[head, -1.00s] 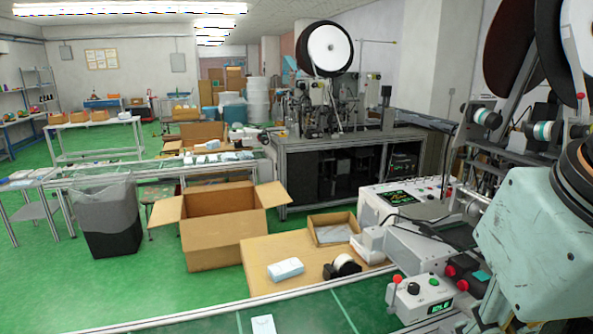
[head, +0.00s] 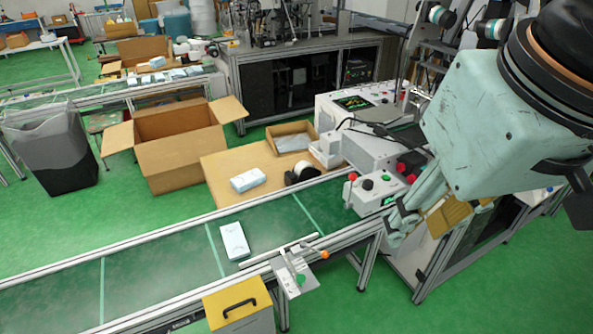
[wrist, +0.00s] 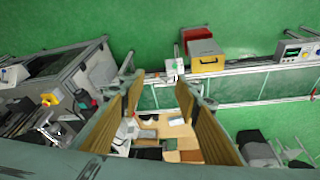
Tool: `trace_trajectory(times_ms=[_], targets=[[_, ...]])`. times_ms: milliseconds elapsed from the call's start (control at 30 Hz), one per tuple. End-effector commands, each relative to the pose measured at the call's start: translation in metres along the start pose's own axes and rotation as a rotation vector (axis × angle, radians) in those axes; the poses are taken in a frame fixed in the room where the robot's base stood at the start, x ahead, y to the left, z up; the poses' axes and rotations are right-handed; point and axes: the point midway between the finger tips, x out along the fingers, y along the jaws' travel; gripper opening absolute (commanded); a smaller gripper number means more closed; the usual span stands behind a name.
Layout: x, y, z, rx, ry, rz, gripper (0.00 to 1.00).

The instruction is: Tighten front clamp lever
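The front clamp (head: 290,274) is a pale metal bracket on the near rail of the conveyor, with a lever ending in an orange ball knob (head: 323,254). A thin white guide bar runs beside it. The clamp shows small in the wrist view (wrist: 174,68), ahead of my fingertips; its lever is too small to read there. My gripper (head: 424,218) hangs to the right of the clamp, clear of it, by the conveyor's right end. In the wrist view my gripper (wrist: 159,82) is open, with yellow-padded fingers apart and nothing between them.
A pale blue pack (head: 234,241) lies on the green conveyor belt (head: 150,268). A yellow box with a black handle (head: 238,302) is left of the clamp. A small control box with red and green buttons (head: 372,190) stands near my gripper. Open floor lies in front.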

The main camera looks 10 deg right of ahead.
Motion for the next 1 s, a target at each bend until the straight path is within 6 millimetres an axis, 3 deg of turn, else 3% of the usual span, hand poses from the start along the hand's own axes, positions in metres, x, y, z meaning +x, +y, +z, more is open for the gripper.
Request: trace_trajectory(times_ms=[367,1000], targets=[[0.023,0.015,-0.034,-0.024,-0.027,0.052,0.30],[0.083,0.040,-0.102,-0.098,-0.074,0.145,0.30]])
